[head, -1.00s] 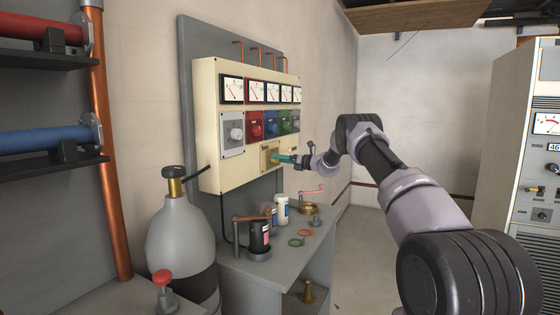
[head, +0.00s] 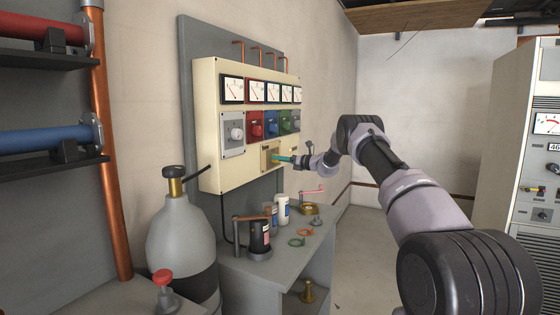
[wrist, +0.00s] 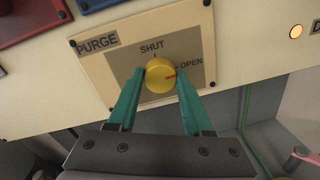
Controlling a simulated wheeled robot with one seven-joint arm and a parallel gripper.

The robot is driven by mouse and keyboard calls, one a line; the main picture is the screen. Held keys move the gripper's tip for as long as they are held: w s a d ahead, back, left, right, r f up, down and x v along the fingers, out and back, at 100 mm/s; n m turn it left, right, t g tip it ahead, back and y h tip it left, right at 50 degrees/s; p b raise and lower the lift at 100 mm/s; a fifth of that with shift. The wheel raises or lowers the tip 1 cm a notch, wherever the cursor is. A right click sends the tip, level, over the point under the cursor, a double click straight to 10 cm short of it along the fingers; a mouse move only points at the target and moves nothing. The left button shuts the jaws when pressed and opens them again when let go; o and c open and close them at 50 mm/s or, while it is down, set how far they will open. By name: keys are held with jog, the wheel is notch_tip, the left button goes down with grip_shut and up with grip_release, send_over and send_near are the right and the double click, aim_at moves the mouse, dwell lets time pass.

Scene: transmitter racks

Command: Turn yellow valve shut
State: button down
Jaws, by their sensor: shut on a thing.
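The yellow valve (wrist: 158,75) is a round knob on a beige plate marked PURGE, with SHUT above it and OPEN to its right. In the head view my gripper (head: 283,159) reaches the PURGE plate (head: 266,154) at the lower part of the cream panel; the knob is mostly hidden by the fingers there.
The cream panel (head: 222,176) carries several meters and a row of coloured knob plates above. Below, a grey bench (head: 260,279) holds bottles, rings and small fittings. A grey gas cylinder (head: 180,238) stands at left, a rack (head: 516,135) at right.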

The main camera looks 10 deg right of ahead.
jog(key=shift+f+n+g+y, duration=0.15)
jog(key=shift+n+y, duration=0.2)
jog(key=shift+n, duration=4.05)
jog(key=shift+n+g+y, duration=0.15)
jog(key=shift+n+y, duration=0.2)
jog(key=shift+n, duration=4.05)
jog(key=shift+c, duration=1.6)
grip_release()
jog(key=v, duration=1.1)
